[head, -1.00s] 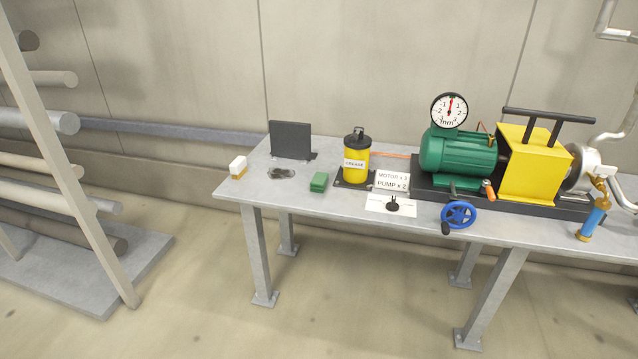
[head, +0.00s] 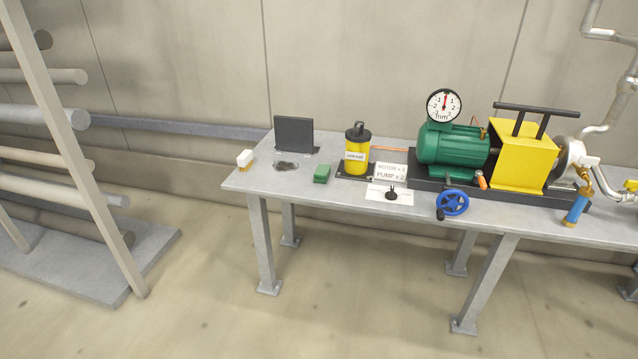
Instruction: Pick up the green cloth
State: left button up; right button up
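The green cloth (head: 322,174) looks like a small folded block. It lies on the grey metal table (head: 300,198), near the front edge on the table's left half. It sits between a dark smudge on the tabletop and the yellow grease can. Nothing covers it. Neither of my grippers shows in the head view.
Near the cloth are the yellow can (head: 357,152), a dark upright plate (head: 294,134), a white and orange block (head: 245,160) and a sign card (head: 391,171). A green motor (head: 452,146) and blue handwheel (head: 453,202) stand to the right. A pipe rack (head: 75,118) is at left; the floor in front is clear.

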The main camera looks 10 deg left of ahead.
aim_at(322, 173)
jog(key=z, duration=1.2)
jog(key=i, duration=1.4)
jog(key=u, duration=1.05)
jog(key=i, duration=0.8)
jog(key=u, duration=0.9)
